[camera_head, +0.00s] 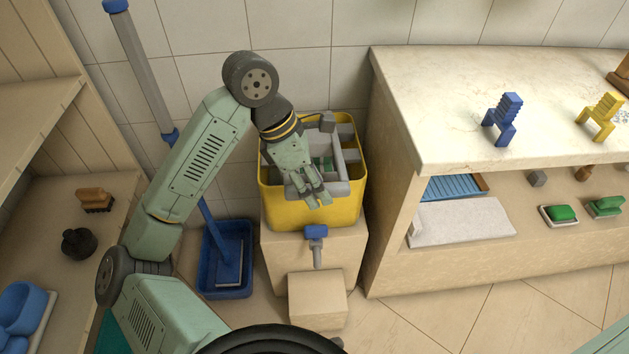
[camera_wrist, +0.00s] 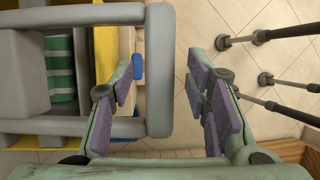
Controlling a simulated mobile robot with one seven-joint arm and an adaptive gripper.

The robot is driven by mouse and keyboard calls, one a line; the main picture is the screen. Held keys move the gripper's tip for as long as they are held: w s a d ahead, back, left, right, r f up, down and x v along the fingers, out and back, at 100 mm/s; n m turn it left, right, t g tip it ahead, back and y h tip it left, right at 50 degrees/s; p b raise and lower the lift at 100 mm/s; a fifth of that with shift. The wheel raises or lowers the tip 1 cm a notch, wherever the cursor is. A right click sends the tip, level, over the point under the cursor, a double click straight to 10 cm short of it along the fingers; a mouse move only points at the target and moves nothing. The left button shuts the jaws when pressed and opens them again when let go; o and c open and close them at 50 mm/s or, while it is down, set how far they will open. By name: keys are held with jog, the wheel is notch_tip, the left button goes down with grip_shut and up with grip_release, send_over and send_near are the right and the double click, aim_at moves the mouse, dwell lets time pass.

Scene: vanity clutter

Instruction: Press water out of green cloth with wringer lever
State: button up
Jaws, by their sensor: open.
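A yellow bucket (camera_head: 285,213) stands on a beige block, with a grey wringer (camera_head: 326,123) set in its top. The green cloth (camera_head: 322,164) lies inside the wringer, partly hidden by my arm. In the wrist view the cloth (camera_wrist: 61,70) shows green and white stripes between grey wringer parts. The grey lever (camera_wrist: 158,70) ends in a crossbar at the bucket's front side. My gripper (camera_wrist: 163,88) is open, with one finger on each side of the lever's crossbar in this view. I cannot tell whether either finger touches it. In the head view my gripper (camera_head: 312,198) is over the bucket's front rim.
A blue tap (camera_head: 316,232) sticks out below the bucket, above a lower block (camera_head: 317,298). A blue dustpan (camera_head: 226,260) stands to the left. A marble-topped counter (camera_head: 430,110) is close on the right, and a wooden shelf (camera_head: 50,200) is on the left.

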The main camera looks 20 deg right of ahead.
grip_shut()
dwell(0.5)
dwell(0.3)
